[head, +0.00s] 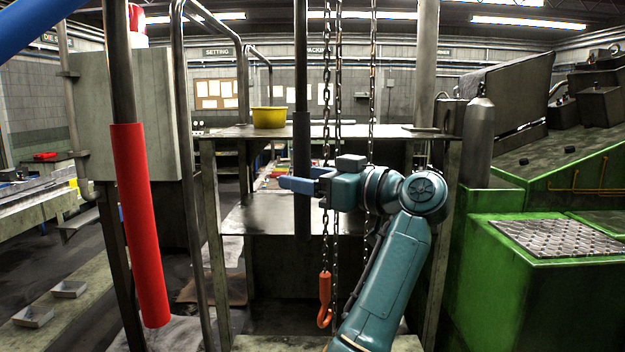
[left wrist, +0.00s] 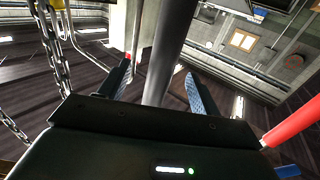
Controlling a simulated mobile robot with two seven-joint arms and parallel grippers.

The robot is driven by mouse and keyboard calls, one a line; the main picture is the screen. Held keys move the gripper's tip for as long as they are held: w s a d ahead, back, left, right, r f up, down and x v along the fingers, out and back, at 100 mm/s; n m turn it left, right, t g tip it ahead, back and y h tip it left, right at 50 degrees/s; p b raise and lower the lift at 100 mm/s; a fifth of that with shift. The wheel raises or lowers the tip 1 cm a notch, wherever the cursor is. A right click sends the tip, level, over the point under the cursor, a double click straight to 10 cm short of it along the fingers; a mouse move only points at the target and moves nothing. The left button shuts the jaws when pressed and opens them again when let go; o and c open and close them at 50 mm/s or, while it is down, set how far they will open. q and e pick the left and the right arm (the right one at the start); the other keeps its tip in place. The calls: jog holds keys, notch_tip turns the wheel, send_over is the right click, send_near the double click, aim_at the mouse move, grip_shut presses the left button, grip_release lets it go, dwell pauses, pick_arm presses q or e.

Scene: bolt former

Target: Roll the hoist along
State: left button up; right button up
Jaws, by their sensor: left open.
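My left gripper (head: 298,180) is open in the middle of the head view, its blue fingers at an upright post with a dark sleeve (head: 303,140). In the left wrist view the post (left wrist: 165,55) runs between the open fingers (left wrist: 160,80), with a gap on each side. Hoist chains (head: 339,80) hang from above, beside and behind my left gripper. An orange-red hook (head: 325,300) hangs low on one chain. A chain (left wrist: 52,45) also shows at the left of the wrist view. The top of the hoist is out of view. My right gripper is not in view.
A post with a red sleeve (head: 140,225) stands at the left, in front of a grey cabinet (head: 160,110). A green machine (head: 530,290) fills the right side.

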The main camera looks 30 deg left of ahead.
pick_arm(q)
jog(key=shift+w+a+f, duration=0.1)
jog(key=shift+a+f, duration=0.05)
jog(key=shift+a, duration=0.45)
jog(key=shift+d, duration=0.1)
jog(key=shift+c, duration=1)
grip_shut()
